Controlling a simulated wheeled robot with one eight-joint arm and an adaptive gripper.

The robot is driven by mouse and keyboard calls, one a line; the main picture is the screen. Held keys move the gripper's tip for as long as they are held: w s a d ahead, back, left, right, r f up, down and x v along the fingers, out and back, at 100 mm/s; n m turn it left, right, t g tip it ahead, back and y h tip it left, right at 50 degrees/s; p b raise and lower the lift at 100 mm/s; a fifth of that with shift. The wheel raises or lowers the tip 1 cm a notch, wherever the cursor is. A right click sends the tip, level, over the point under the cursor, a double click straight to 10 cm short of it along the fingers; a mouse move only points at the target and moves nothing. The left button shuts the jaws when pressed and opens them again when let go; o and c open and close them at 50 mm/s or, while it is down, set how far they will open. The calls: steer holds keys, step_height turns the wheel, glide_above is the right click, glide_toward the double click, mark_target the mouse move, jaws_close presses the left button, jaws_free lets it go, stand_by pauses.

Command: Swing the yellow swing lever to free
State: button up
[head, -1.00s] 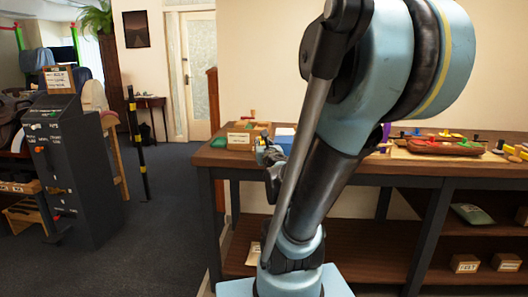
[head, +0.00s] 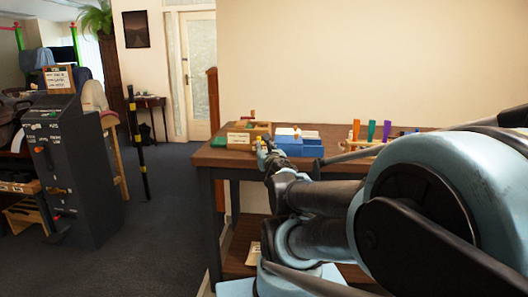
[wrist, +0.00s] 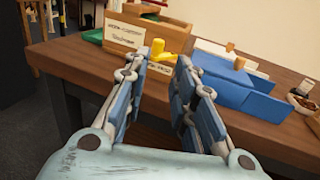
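My gripper (wrist: 160,66) is open, its two blue-grey fingers apart with nothing held between them. In the head view my gripper (head: 262,147) is small, at the left front of the workbench. A yellow knob-shaped piece (wrist: 157,47) shows beyond the fingertips in the wrist view, in front of a labelled wooden box (wrist: 125,35); contact cannot be told. I cannot tell whether this piece is the yellow swing lever.
The wooden workbench (wrist: 65,65) lies under my gripper. A blue box (wrist: 240,90) stands right of the fingers. A green piece (head: 219,142) lies near the bench's left end. Open floor (head: 165,215) separates bench and cabinet. A black-and-yellow post (head: 138,145) stands there.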

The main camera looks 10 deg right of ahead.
steer(key=shift+s, duration=0.45)
stand_by(0.3)
